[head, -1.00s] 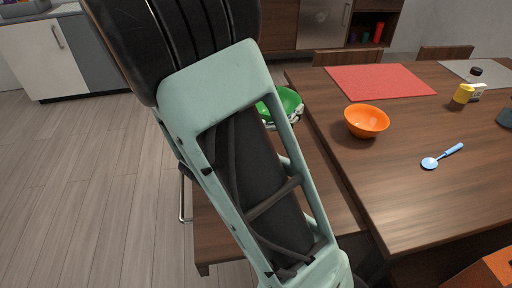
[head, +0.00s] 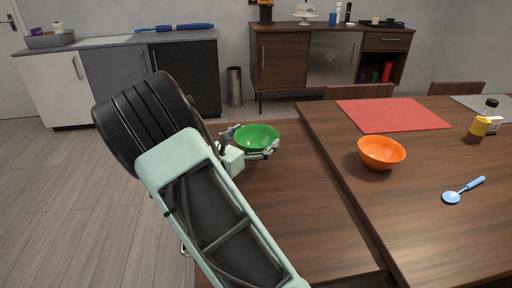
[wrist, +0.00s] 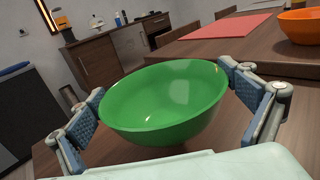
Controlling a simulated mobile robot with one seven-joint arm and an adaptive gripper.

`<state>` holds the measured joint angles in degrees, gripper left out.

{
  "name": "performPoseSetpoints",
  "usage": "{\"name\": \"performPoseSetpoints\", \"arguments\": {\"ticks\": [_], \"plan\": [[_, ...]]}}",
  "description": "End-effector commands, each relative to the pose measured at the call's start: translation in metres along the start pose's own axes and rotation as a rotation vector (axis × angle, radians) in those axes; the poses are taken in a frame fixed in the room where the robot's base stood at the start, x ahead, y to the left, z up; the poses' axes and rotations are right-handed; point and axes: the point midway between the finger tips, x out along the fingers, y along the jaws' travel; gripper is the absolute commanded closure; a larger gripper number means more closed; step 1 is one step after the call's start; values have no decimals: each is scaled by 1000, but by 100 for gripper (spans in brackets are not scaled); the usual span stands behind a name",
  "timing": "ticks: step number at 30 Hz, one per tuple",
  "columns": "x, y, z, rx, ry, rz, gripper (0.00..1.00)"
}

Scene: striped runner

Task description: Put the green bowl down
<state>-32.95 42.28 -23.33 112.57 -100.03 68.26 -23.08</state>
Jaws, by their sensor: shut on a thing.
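The green bowl (head: 257,138) is in my gripper (head: 250,146), above the wooden bench (head: 290,215) left of the dining table. In the wrist view the green bowl (wrist: 165,103) is between the two blue-padded fingers of my gripper (wrist: 160,112), empty and tilted in the picture. The gripper is shut on it. The bowl's underside is mostly hidden, so I cannot tell whether it touches the bench.
The dining table (head: 400,215) holds an orange bowl (head: 381,153), a blue spoon (head: 463,190), a red placemat (head: 391,114) and a yellow-labelled bottle (head: 484,120). Bare bench surface lies in front of the bowl. Counters stand at the back.

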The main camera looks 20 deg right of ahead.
Motion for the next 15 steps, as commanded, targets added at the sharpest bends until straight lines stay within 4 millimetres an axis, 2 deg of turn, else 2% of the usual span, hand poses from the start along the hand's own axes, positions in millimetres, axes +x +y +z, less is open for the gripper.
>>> {"name": "performPoseSetpoints", "arguments": {"ticks": [3,6,15], "plan": [[1,1,-24,-3,-1,-1,36],[1,1,-33,-1,-2,-1,36],[1,1,-32,0,-2,0,36]]}}
